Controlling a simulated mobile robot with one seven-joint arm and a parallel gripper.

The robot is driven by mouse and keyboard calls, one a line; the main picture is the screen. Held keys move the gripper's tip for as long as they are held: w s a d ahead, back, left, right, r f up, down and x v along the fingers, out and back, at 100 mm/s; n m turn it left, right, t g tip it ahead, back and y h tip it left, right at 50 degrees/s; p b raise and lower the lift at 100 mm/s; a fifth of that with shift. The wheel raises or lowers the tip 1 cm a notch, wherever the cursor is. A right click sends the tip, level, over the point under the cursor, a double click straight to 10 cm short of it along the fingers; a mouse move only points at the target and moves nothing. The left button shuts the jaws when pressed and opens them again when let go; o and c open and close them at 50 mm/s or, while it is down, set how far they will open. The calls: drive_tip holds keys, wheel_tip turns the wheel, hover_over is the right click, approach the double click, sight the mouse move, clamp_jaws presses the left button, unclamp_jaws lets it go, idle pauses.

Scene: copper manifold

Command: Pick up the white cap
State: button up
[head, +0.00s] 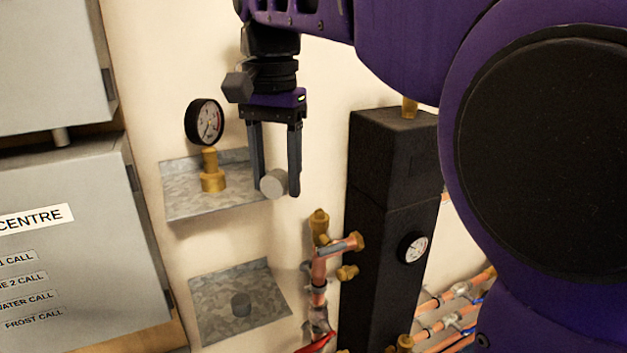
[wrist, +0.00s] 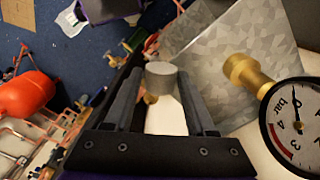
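The white cap (head: 271,183) is a short, pale grey-white cylinder. It lies on its side between the fingertips of my gripper (head: 276,190), at the front right corner of the upper metal shelf (head: 188,206). In the wrist view the cap (wrist: 161,74) fills the gap between the two fingertips (wrist: 161,82), and both fingers appear to press its sides. The head view does not show clearly whether the cap touches the shelf. My gripper points down, in front of the wall.
A brass fitting with a pressure gauge (head: 205,122) stands on the upper shelf, left of my gripper. Copper pipes (head: 318,270) and a tall black box (head: 385,220) are to the right.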

clamp_jaws()
